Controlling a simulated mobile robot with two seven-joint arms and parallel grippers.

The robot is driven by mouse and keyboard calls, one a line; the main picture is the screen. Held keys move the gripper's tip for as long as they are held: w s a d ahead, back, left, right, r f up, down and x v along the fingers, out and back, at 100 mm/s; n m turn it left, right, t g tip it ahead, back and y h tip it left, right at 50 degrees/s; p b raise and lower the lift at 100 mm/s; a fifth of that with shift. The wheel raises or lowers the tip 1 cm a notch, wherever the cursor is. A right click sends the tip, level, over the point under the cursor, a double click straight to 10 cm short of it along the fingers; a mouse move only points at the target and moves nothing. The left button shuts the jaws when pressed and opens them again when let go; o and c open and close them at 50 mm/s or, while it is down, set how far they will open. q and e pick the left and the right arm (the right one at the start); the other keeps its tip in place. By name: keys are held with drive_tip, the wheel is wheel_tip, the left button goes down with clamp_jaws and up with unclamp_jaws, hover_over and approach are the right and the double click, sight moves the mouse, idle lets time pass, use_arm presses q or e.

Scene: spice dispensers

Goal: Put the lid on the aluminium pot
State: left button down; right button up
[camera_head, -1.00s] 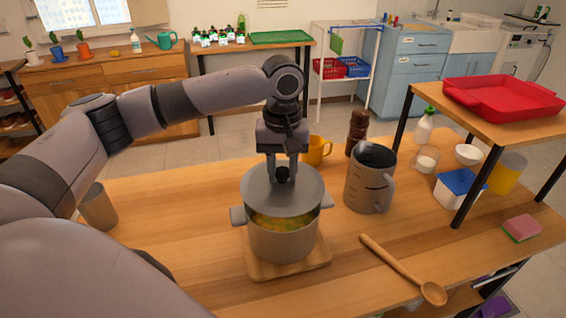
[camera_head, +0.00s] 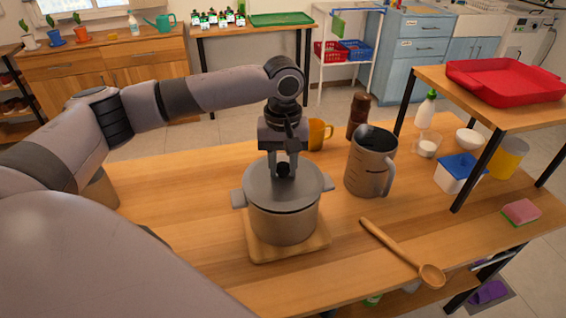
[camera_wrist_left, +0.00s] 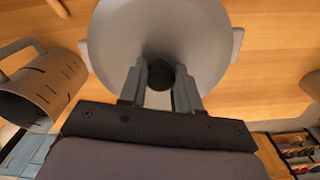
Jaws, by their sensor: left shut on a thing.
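The grey aluminium pot (camera_head: 284,217) stands upright on a wooden board (camera_head: 262,248) on the table. The grey lid (camera_head: 260,177) lies over the pot's mouth and hides the food inside. It looks level and roughly centred on the rim. My left gripper (camera_head: 283,168) is above the lid, shut on its dark knob. In the left wrist view the lid (camera_wrist_left: 120,35) fills the top middle, with the knob (camera_wrist_left: 161,75) between the two fingers of the gripper (camera_wrist_left: 160,85). My right gripper is not in view.
A grey measuring jug (camera_head: 368,165) stands right of the pot, with a yellow mug (camera_head: 318,134) and a brown pepper mill (camera_head: 358,115) behind. A wooden spoon (camera_head: 400,250) lies at front right. A raised shelf with a red tray (camera_head: 505,82) stands at right.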

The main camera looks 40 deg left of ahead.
sight(283, 166)
use_arm(q)
drive_tip(key=shift+f, duration=0.15)
idle(0.5)
drive_tip(key=shift+f, duration=0.3)
drive_tip(key=shift+c, duration=1.1)
unclamp_jaws()
drive_tip(key=shift+r, duration=0.15)
drive_tip(key=shift+r, duration=3.4)
drive_tip(key=shift+s+f, duration=0.1)
